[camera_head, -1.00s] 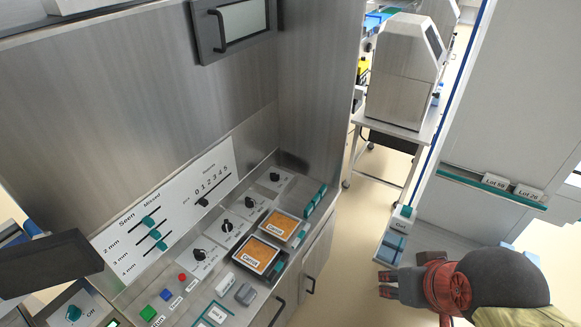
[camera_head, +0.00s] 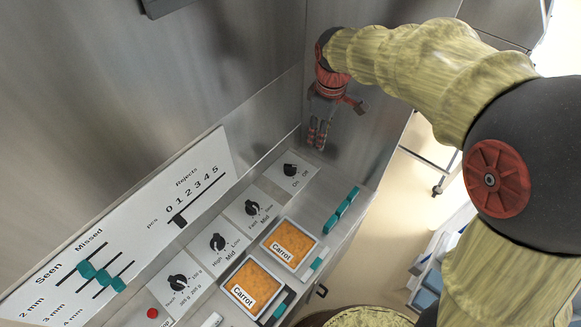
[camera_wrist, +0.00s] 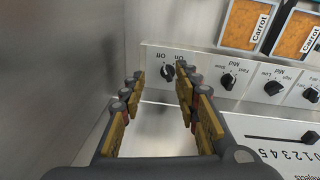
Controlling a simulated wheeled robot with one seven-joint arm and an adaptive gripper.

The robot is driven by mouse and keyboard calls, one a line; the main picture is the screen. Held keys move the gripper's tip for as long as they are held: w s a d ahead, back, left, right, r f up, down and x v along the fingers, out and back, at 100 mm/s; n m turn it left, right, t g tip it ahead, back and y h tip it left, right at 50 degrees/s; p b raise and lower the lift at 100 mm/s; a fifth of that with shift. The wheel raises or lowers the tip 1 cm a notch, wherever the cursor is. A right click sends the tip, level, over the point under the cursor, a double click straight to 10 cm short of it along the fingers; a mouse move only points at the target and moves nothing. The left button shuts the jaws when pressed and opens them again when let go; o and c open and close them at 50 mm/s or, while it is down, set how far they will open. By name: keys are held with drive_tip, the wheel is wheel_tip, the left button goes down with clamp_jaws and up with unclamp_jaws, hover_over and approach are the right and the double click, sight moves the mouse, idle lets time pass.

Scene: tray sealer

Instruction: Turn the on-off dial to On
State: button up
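The on-off dial (camera_head: 291,170) is a small black knob on a white plate at the far end of the row of dials, with "On" and "Off" printed beside it. Which mark it points to is too small to tell. My gripper (camera_head: 318,138) is above and slightly right of the dial in the head view, apart from it. In the wrist view the dial (camera_wrist: 167,73) shows between and just beyond the fingertips of my gripper (camera_wrist: 161,84). The fingers are spread apart with nothing between them.
Other black dials (camera_head: 219,243) stand along the same panel. Two carrot tiles (camera_head: 290,245) lie beside them. A steel wall (camera_head: 240,90) rises behind the panel, and a slider plate (camera_head: 150,230) leans against it. Teal pieces (camera_head: 342,209) sit at the panel's outer edge.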

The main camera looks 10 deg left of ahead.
sight(290, 166)
drive_tip(key=w+a+f+n, duration=0.1)
drive_tip(key=a+f, duration=0.2)
drive_tip(key=f, duration=0.1)
drive_tip(key=w+a+f+n+g+b, duration=0.1)
drive_tip(key=a+f+n, duration=0.1)
drive_tip(key=a+f, duration=0.1)
drive_tip(key=w+a+f+n+b, duration=0.1)
drive_tip(key=a+f, duration=0.2)
drive_tip(key=f, duration=0.2)
drive_tip(key=shift+w+f+h, duration=0.25)
drive_tip(key=shift+w+h, duration=0.05)
drive_tip(key=shift+w, duration=0.05)
wheel_tip(290, 166, down, 8)
drive_tip(key=b, duration=0.3)
drive_tip(key=shift+r, duration=0.15)
drive_tip(key=c, duration=0.8)
clamp_jaws()
